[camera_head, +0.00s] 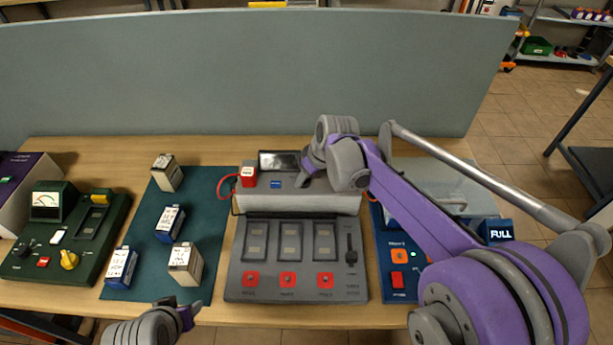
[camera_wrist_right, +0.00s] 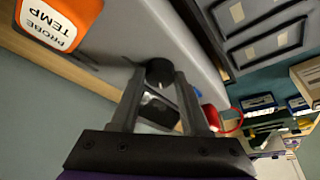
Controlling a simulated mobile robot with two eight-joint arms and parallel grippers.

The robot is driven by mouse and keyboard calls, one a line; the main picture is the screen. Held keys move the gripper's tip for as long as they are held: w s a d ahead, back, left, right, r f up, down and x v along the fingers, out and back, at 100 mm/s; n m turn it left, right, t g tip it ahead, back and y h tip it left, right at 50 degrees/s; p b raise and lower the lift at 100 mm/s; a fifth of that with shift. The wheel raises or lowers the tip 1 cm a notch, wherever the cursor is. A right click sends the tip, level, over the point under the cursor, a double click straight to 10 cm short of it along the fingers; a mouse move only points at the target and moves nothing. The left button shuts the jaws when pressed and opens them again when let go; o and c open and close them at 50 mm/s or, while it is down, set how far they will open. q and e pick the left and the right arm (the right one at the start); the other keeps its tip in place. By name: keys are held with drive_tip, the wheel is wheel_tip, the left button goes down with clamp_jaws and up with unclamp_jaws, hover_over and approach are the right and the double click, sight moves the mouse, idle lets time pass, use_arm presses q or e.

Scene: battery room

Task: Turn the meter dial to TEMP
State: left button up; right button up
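The grey meter (camera_head: 338,203) stands at the back middle of the bench, with a dark screen (camera_head: 278,161) on its top. My right gripper (camera_head: 304,178) reaches down over the meter's top and hides the dial in the head view. In the right wrist view a round black dial (camera_wrist_right: 160,72) lies between my right fingertips (camera_wrist_right: 161,78), with narrow gaps seeming to show beside it. The dial's setting cannot be read. An orange block (camera_wrist_right: 65,22) with a white PROBE TEMP label shows there. My left gripper (camera_head: 187,314) is low at the front, away from the meter; its opening is unclear.
A grey charger (camera_head: 293,226) with three bays stands in front of the meter. Several small battery boxes stand on a green mat (camera_head: 145,219) to the left. A green tester (camera_head: 110,235) is at far left, a blue unit (camera_head: 405,278) at right. A grey partition (camera_head: 240,80) stands behind.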

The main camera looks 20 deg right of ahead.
clamp_jaws()
drive_tip(key=shift+m, duration=0.3)
drive_tip(key=m, duration=0.1)
drive_tip(key=m+h, duration=0.1)
drive_tip(key=m, duration=0.2)
drive_tip(key=shift+a+t+h+b, duration=0.25)
drive_tip(key=shift+t+h+b, duration=0.05)
drive_tip(key=shift+t+h, duration=0.1)
drive_tip(key=m+h, duration=0.1)
drive_tip(key=m, duration=0.3)
drive_tip(key=shift+a+m+h, duration=0.2)
drive_tip(key=shift+m+h, duration=0.2)
drive_tip(key=m+h, duration=0.1)
drive_tip(key=m, duration=0.2)
drive_tip(key=m+g+h, duration=0.1)
drive_tip(key=m, duration=0.2)
drive_tip(key=shift+w+a+g, duration=0.15)
drive_tip(key=shift+g, duration=0.15)
drive_tip(key=m+g, duration=0.1)
drive_tip(key=m, duration=0.2)
drive_tip(key=m+g+h, duration=0.1)
drive_tip(key=m, duration=0.2)
drive_tip(key=shift+w+a+m+p, duration=0.1)
drive_tip(key=shift+w+m+p, duration=0.05)
drive_tip(key=shift+m+p, duration=0.2)
